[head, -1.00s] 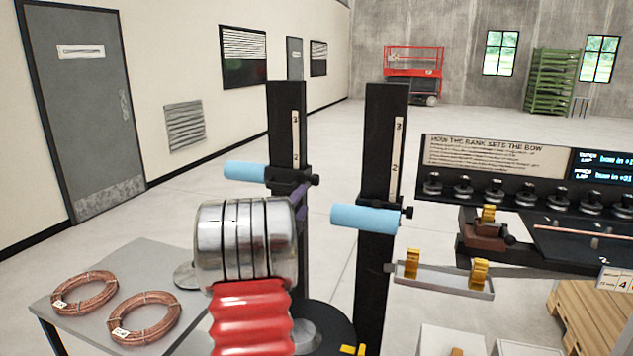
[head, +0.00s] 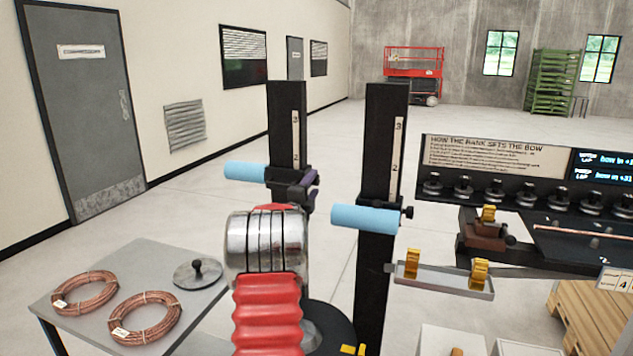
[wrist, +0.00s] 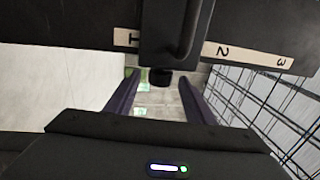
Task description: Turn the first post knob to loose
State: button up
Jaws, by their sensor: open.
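The first post (head: 287,125) is the left black upright with a light scale strip and a light blue roller (head: 245,171) on its clamp. Its small black post knob shows in the wrist view (wrist: 160,77), end toward the camera, between my fingers. My gripper (wrist: 158,80) is open, with one dark finger on each side of the knob; I cannot tell whether either touches it. In the head view my gripper (head: 309,182) is at the clamp's right side, and the knob is mostly hidden there.
A second black post (head: 381,150) with a blue roller (head: 364,218) stands close on the right. A grey table (head: 80,300) with copper coils (head: 145,318) and a knobbed disc (head: 198,272) is at lower left. A dark bench (head: 590,240) is at right.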

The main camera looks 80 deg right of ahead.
aim_at(314, 183)
jog(key=shift+s+d+r, duration=0.1)
jog(key=shift+d+r, duration=0.05)
jog(key=shift+d, duration=0.75)
jog(key=shift+s+d+r, duration=0.1)
jog(key=shift+d, duration=0.75)
jog(key=shift+c, duration=0.2)
